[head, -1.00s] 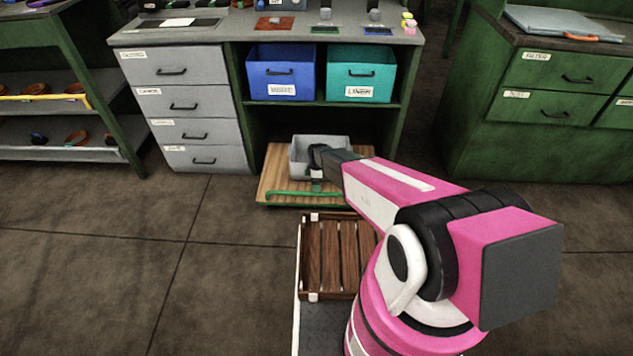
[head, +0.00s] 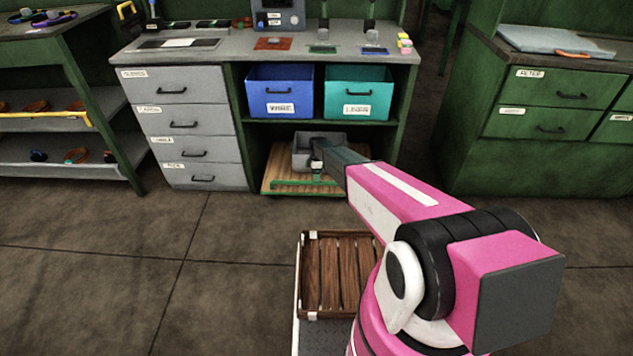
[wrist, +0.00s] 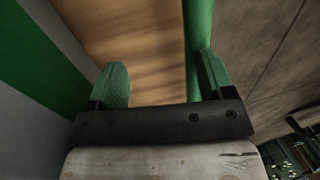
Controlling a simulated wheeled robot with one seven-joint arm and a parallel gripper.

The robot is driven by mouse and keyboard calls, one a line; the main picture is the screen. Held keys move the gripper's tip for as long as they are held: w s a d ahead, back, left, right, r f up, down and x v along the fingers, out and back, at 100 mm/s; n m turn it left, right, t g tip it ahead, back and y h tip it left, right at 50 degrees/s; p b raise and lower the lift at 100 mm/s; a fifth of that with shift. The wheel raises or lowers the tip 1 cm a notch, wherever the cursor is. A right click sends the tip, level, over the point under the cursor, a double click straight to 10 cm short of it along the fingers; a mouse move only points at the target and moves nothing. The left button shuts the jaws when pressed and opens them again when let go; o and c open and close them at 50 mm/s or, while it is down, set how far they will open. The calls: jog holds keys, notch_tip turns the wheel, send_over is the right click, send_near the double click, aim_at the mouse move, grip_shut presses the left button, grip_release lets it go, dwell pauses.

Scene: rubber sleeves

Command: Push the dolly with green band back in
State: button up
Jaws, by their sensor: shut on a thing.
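The dolly (head: 280,170) is a low wooden board with a green bar (head: 292,184) along its front, and it carries a grey bin (head: 303,152). Much of it stands under the bench, below the shelf; its front edge shows near the cabinet's foot. My gripper (head: 317,172) is at this front edge, shut on the dolly. In the wrist view the green bar (wrist: 198,35) runs beside the right finger of my gripper (wrist: 163,82), over the wooden board (wrist: 140,45). The exact contact is partly hidden.
A grey drawer cabinet (head: 190,130) stands left of the bay, with a green side panel (head: 397,125) on the right. A blue bin (head: 279,90) and a teal bin (head: 357,92) sit on the shelf above. A slatted wooden crate (head: 340,275) is close in front of me.

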jog(key=w, duration=0.3)
jog(key=w+f, duration=0.1)
jog(key=w, duration=0.3)
jog(key=w+f, duration=0.1)
jog(key=w, duration=0.3)
jog(key=shift+d, duration=0.15)
jog(key=shift+c, duration=0.5)
jog(key=s, duration=1.8)
jog(key=s+a, duration=0.1)
jog(key=s, duration=0.9)
jog(key=shift+o, duration=0.5)
jog(key=shift+s, duration=0.65)
jog(key=shift+o, duration=0.7)
jog(key=shift+s, duration=0.3)
jog(key=shift+r, duration=0.5)
jog(key=shift+c, duration=1.2)
jog(key=s+v, duration=0.1)
jog(key=v, duration=1.2)
